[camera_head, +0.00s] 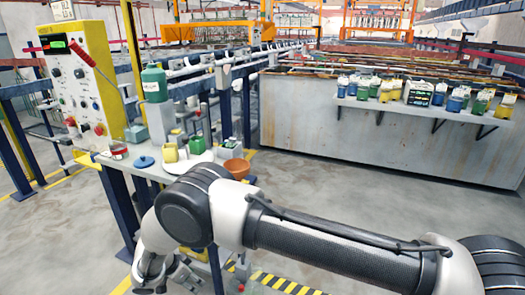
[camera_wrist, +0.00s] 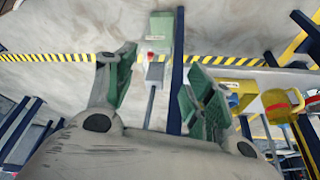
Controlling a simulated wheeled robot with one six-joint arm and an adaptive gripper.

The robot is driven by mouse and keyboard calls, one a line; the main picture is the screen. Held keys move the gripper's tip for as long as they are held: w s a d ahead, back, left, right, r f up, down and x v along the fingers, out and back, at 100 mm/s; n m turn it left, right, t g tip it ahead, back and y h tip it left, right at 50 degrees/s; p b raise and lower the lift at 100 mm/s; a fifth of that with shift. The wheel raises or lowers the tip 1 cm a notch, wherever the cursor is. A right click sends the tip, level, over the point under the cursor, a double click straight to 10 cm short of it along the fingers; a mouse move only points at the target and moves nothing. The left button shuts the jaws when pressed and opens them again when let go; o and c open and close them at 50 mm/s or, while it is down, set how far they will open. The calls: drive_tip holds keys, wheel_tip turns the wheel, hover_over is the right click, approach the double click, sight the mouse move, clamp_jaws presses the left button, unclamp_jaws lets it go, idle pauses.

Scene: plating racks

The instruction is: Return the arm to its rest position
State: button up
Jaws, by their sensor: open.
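My gripper shows in the wrist view (camera_wrist: 160,90) with its two green-padded fingers spread apart and nothing between them. In the head view my arm crosses the front of the picture, and its end (camera_head: 160,275) hangs low at the lower left, below the front edge of the small bench (camera_head: 120,170). The fingers are small and partly cut off there. The gripper touches nothing that I can make out.
A yellow control panel (camera_head: 90,80) stands left. A shelf of containers (camera_head: 425,112) is at the right, with open floor before it.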

drive_tip(key=s+d+n+g+h, duration=0.15)
drive_tip(key=s+d+n, duration=0.25)
drive_tip(key=d+n, duration=0.45)
drive_tip(key=w+d+r+n+g+y, duration=0.1)
drive_tip(key=d+r+n, duration=0.1)
drive_tip(key=d+r, duration=0.75)
drive_tip(key=w+d+r+n+g, duration=0.1)
drive_tip(key=d+r+n, duration=0.2)
drive_tip(key=d+r, duration=0.7)
drive_tip(key=w+d+r+n+g+y, duration=0.15)
drive_tip(key=d+r, duration=0.35)
drive_tip(key=r, duration=1)
drive_tip(key=s+d+r+m+t, duration=0.2)
drive_tip(key=s+d+r, duration=0.3)
drive_tip(key=d, duration=0.4)
drive_tip(key=s+d+r+m+t+y, duration=0.1)
drive_tip(key=s+d+r+m+t, duration=0.1)
drive_tip(key=s+d+r, duration=0.3)
drive_tip(key=s+d+r+m+t+y, duration=0.1)
drive_tip(key=s+d+r+m+t, duration=0.1)
drive_tip(key=s+d+r, duration=0.3)
drive_tip(key=d+r, duration=0.4)
drive_tip(key=d, duration=0.4)
drive_tip(key=shift+s+d+r+m, duration=0.25)
drive_tip(key=shift+d+m, duration=0.05)
drive_tip(key=shift+d, duration=0.05)
